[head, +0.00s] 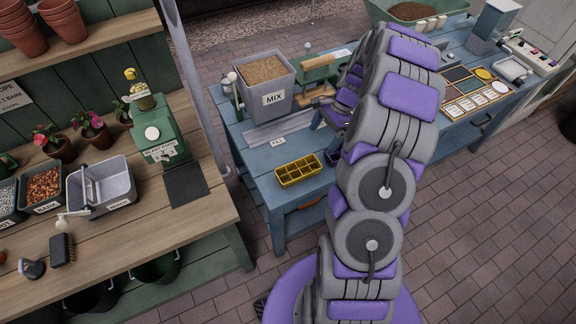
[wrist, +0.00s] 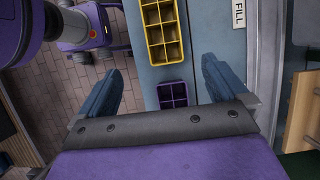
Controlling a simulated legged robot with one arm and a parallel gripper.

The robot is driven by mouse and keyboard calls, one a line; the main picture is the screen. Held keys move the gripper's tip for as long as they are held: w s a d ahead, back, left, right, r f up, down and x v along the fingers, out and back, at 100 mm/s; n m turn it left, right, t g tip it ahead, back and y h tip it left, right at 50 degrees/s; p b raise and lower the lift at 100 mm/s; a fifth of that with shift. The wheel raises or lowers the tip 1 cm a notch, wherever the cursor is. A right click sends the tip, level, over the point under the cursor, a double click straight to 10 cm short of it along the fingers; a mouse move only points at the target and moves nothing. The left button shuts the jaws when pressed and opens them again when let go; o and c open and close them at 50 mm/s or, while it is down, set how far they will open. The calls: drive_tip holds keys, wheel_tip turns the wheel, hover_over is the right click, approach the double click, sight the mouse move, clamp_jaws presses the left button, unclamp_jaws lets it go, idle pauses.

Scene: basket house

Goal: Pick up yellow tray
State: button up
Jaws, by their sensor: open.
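The yellow tray (head: 298,171) has several compartments and lies near the front edge of the blue table (head: 262,190). It also shows at the top of the wrist view (wrist: 163,44), cut off by the picture's edge. A small purple tray (wrist: 173,104) with compartments lies beside it, between my fingers in the wrist picture. In the head view the purple tray is mostly hidden by my arm. My gripper (wrist: 160,85) is open with its blue fingers wide apart. It is above the table, to the right of the yellow tray in the head view, and holds nothing.
A grey MIX bin (head: 264,84) of soil stands behind the yellow tray. A FILL label (head: 278,142) lies between them. A green press (head: 318,75) stands at the back. A wooden bench (head: 130,220) with pots and bins is at left. Paving lies between bench and table.

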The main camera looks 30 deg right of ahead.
drive_tip(key=b, duration=0.3)
approach(301, 167)
drive_tip(key=x, duration=0.6)
drive_tip(key=shift+s+d, duration=0.15)
drive_tip(key=shift+s, duration=0.25)
drive_tip(key=shift+d+f, duration=0.25)
drive_tip(key=shift+f, duration=0.15)
drive_tip(key=shift+a+f, duration=0.1)
drive_tip(key=shift+f, duration=0.25)
drive_tip(key=a+f, duration=0.2)
drive_tip(key=a+f+b, duration=0.1)
drive_tip(key=shift+w+a+f, duration=0.15)
drive_tip(key=shift+w+f, duration=0.05)
drive_tip(key=shift+w, duration=0.05)
drive_tip(key=shift+d, duration=0.25)
drive_tip(key=shift+c, duration=0.4)
drive_tip(key=shift+d, duration=0.25)
drive_tip(key=c, duration=0.3)
drive_tip(key=shift+a, duration=0.25)
drive_tip(key=c, duration=0.6)
